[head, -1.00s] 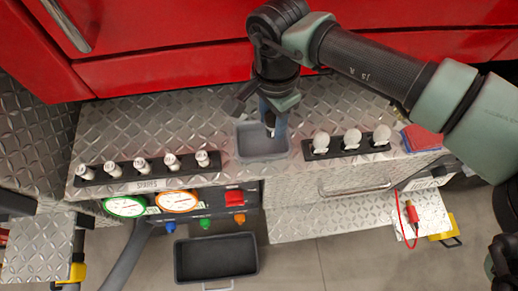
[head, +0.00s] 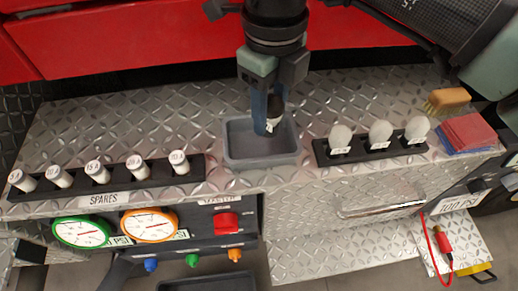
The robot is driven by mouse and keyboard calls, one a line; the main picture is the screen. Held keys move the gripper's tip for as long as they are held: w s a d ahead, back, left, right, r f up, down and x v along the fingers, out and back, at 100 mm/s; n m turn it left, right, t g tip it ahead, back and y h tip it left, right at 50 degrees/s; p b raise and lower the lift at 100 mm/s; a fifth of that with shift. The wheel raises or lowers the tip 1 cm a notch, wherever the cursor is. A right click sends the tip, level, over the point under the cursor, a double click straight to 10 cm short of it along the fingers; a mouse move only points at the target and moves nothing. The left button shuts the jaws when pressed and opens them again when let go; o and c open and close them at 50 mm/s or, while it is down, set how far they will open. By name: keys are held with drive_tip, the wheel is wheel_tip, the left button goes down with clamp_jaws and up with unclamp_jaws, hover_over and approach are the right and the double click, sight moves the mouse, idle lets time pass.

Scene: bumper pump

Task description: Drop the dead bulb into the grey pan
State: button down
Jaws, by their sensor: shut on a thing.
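The grey pan (head: 242,158) sits on the diamond-plate bumper, left of the bulb rack. My gripper (head: 267,118) points down over the pan, its blue fingers shut on the dead bulb (head: 272,124). The bulb looks dark, with a small white patch at its lower end. It hangs within the pan's outline, and its upper part is partly hidden by the fingers. I cannot tell how far it is above the pan floor.
Right of the pan, a black rack (head: 362,155) holds three pale bulbs (head: 380,132). A brush (head: 447,100) and a red and blue pad (head: 467,133) lie beyond. On the left, the SPARES rack (head: 125,184) holds several white cylinders. Gauges (head: 82,231) are below.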

sight(267, 152)
drive_tip(key=shift+f+b, duration=2.05)
drive_tip(key=shift+f, duration=0.95)
drive_tip(key=shift+c, duration=1.8)
unclamp_jaws()
drive_tip(key=shift+r, duration=0.1)
wheel_tip(267, 152, up, 13)
drive_tip(key=shift+f+p, duration=0.1)
drive_tip(key=shift+p, duration=0.95)
